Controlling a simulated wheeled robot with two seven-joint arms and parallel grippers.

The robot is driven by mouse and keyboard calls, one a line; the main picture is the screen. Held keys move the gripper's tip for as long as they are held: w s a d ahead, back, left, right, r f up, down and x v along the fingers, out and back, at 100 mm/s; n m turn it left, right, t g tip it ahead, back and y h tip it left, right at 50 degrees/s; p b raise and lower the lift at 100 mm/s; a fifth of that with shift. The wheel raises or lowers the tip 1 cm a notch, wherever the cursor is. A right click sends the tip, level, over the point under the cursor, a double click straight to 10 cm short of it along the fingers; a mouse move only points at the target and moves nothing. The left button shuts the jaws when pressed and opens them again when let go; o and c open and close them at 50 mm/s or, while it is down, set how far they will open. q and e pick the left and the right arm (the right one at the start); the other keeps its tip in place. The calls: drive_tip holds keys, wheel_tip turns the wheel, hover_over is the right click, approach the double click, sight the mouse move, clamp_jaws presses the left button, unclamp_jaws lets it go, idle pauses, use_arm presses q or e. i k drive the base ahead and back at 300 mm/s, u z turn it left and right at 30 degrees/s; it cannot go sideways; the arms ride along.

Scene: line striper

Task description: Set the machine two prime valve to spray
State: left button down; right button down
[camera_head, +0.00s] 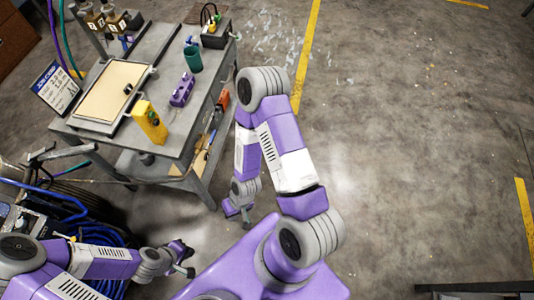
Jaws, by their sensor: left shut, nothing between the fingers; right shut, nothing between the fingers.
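A machine (35,222) with a dark panel and dials stands at the lower left, partly covered by my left arm and cut by the picture edge. A small yellow part (72,239) shows beside it; I cannot tell whether it is the prime valve, and no valve setting is readable. My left gripper (188,262) is shut and empty, to the right of the machine and the blue hoses. My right gripper (246,214) is shut and empty, low beside the cart's near right leg, away from the machine.
A grey cart (190,125) holds a tan tray (103,118), a yellow device (149,121), a purple block (182,90) and a green cup (193,60). Blue hoses (100,232) lie coiled near the machine. Numbered tan blocks (94,22) stand at top left. The right floor is open.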

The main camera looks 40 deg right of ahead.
sight(212, 137)
drive_tip(key=z, duration=0.5)
drive_tip(key=i, duration=0.45)
drive_tip(key=z, duration=0.3)
